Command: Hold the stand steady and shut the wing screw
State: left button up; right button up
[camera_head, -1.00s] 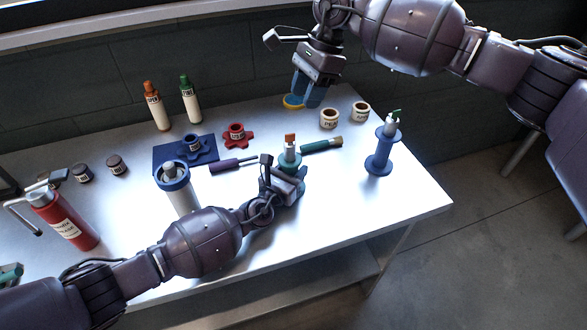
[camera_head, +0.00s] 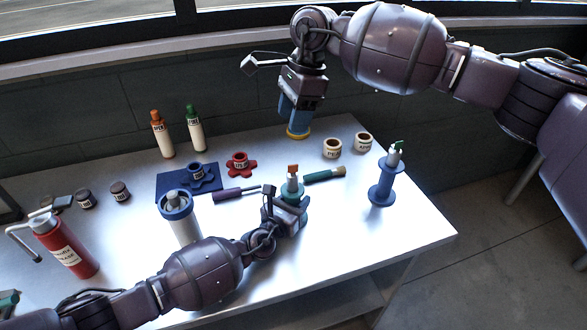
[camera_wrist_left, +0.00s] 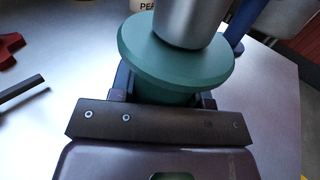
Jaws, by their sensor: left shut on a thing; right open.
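A green stand (camera_head: 305,192) with a metal stem and an orange wing screw (camera_head: 293,169) on top stands upright mid-table. My left gripper (camera_head: 291,200) is shut on the green stand. In the left wrist view the jaws (camera_wrist_left: 160,98) sit around the neck under its green disc (camera_wrist_left: 135,45); the screw is out of that view. A blue stand (camera_head: 380,190) with a green wing screw (camera_head: 398,146) stands at the right, apart from both grippers. My right gripper (camera_head: 297,122) is open at the back of the table, pointing down over a yellow-rimmed thing (camera_head: 297,135), partly hidden.
Two cream pots (camera_head: 332,148) stand at the back right. A brush (camera_head: 325,175) and a purple-handled tool (camera_head: 235,194) lie beside the green stand. A white canister (camera_head: 185,230), a blue mat (camera_head: 172,183), bottles (camera_head: 162,135) and a red extinguisher-like bottle (camera_head: 65,245) fill the left. The front right is clear.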

aim_at(292, 168)
pick_arm(q)
jog(key=shift+d, duration=0.1)
pick_arm(e)
jog(key=f+m+h, duration=0.1)
jog(key=f+m, duration=0.3)
jog(key=m, duration=0.2)
jog(key=f+m, duration=0.4)
jog(key=m, duration=0.3)
jog(key=s+f+m+t+h, duration=0.1)
jog(key=f+m, duration=0.3)
jog(key=m, duration=0.3)
jog(key=shift+h, duration=0.3)
dwell(0.4)
jog(key=c, duration=0.9)
